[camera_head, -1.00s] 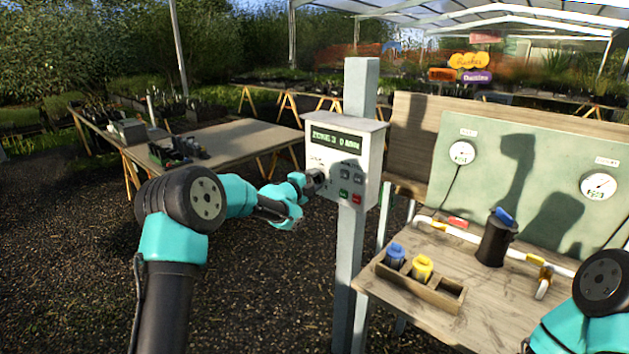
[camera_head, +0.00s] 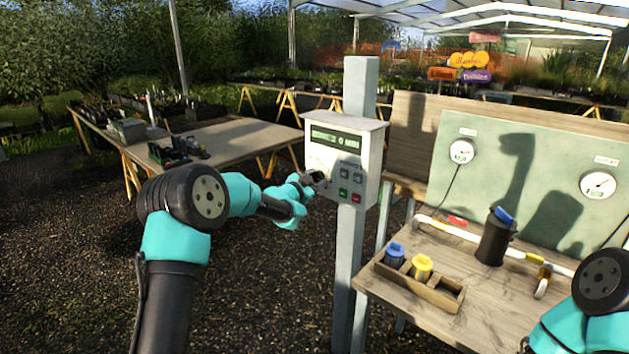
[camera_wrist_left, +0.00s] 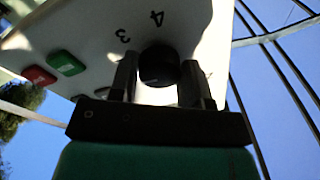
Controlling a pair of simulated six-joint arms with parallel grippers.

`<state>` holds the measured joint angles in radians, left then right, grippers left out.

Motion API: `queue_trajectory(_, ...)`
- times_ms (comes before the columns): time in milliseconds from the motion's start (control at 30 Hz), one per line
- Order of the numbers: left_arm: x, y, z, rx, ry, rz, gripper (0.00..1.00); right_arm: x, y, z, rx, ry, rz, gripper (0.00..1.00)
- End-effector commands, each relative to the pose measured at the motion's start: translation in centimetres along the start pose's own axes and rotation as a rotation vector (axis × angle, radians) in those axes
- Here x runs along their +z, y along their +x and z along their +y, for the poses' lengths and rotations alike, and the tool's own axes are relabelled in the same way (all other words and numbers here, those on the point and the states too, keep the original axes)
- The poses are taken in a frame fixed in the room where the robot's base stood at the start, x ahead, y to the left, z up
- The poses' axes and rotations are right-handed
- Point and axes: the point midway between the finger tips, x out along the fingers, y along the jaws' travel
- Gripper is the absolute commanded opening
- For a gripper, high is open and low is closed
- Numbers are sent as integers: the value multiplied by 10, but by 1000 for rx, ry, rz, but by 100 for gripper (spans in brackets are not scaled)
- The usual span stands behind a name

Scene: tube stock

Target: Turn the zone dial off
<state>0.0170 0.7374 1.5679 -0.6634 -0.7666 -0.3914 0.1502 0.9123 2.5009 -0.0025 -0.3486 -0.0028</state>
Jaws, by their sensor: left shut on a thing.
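The white control box (camera_head: 345,150) is mounted on a grey post. It has a green display (camera_head: 336,139) along its top and several buttons below. The zone dial is a round black knob (camera_wrist_left: 159,66) in the left wrist view, with the numbers 3 and 4 printed near it. My left gripper (camera_head: 314,181) is at the lower left of the box face, with its two fingers (camera_wrist_left: 160,82) on either side of the knob, shut on it. The knob's pointer is not clear. In the head view the gripper hides the dial. My right gripper is out of view.
A wooden bench (camera_head: 400,293) at the right holds a tray with blue and yellow capped pieces, a black canister (camera_head: 495,240) and white piping. A green board with gauges (camera_head: 598,186) stands behind it. Another table (camera_head: 235,141) stands back left.

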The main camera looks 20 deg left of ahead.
Motion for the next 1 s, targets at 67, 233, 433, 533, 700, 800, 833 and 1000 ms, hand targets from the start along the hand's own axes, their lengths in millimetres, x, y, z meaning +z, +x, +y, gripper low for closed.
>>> queue_trajectory(67, 0, 0, 0, -3, -73, -4, 20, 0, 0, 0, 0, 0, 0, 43)
queue_trajectory(233, 0, 0, 1, -12, -233, -12, 20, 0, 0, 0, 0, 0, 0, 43)
queue_trajectory(433, 0, 0, 1, -21, -423, -23, 20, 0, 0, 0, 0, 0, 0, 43)
queue_trajectory(533, -1, 0, 1, -25, -518, -28, 20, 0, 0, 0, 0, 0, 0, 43)
queue_trajectory(700, -1, 0, 2, -33, -678, -36, 20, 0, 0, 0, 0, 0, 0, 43)
queue_trajectory(800, -2, 0, 2, -37, -773, -41, 20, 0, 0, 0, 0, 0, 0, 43)
queue_trajectory(833, -2, 0, 2, -39, -801, -43, 20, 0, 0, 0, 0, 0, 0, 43)
queue_trajectory(1000, -2, 0, 2, -47, -962, -51, 20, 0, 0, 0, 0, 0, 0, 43)
